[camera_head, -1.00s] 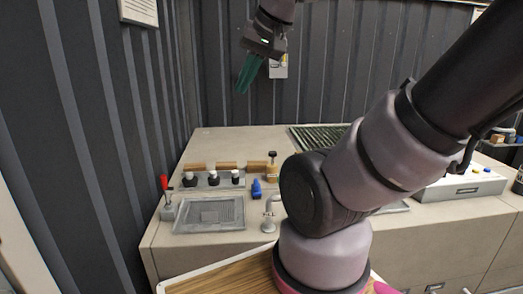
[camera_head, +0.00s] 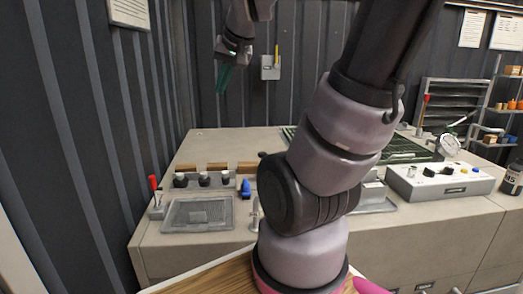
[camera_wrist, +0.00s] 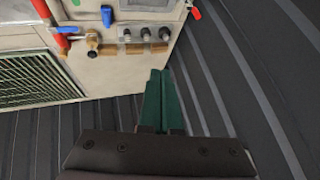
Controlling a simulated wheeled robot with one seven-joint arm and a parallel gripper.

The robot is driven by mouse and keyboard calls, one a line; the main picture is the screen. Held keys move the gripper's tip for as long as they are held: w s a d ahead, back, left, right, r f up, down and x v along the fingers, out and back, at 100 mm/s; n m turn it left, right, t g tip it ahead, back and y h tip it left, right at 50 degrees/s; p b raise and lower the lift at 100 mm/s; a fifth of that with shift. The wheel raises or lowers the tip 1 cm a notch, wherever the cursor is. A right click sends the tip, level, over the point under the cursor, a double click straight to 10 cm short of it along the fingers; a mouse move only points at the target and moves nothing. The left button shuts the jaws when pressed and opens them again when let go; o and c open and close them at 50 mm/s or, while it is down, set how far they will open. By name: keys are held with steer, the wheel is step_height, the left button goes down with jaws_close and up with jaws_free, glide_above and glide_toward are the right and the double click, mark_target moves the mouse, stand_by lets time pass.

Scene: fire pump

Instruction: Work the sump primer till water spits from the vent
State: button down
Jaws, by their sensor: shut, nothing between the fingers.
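A red-handled lever (camera_head: 154,188) stands upright on a grey base at the left front corner of the bench; a red handle tip (camera_wrist: 196,13) also shows at the top right in the wrist view. I cannot tell whether this lever is the sump primer. A second red-handled lever (camera_head: 424,107) stands at the back right. A short grey pipe (camera_head: 255,212) is partly hidden by my arm; no vent is clearly identifiable and no water shows. My gripper (camera_head: 222,79), with green fingers (camera_wrist: 161,103), is shut and empty, high above the bench and apart from everything.
A grey drain tray (camera_head: 198,213) lies beside the left lever. Several black knobs (camera_head: 204,179) and a blue valve (camera_head: 246,188) stand behind it. A control box (camera_head: 443,186) and a gauge (camera_head: 449,145) are at right. A wall box (camera_head: 271,67) is behind. The air around my gripper is clear.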

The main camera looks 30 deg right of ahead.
steer(key=w+d+f+h, duration=0.3)
steer(key=w+d+f, duration=0.6)
steer(key=w+d, duration=0.45)
steer(key=w+d+f+h, duration=0.2)
steer(key=w+d+f, duration=0.5)
steer(key=d+f, duration=0.4)
step_height(320, 180, down, 2)
steer(key=shift+d+f, duration=0.15)
steer(key=shift+d, duration=0.25)
glide_above(261, 155)
step_height(261, 155, down, 8)
steer(key=shift+d+r, duration=0.15)
steer(key=shift+r, duration=0.05)
step_height(261, 155, down, 2)
steer(key=shift+s+f, duration=0.15)
steer(key=shift+f, duration=0.55)
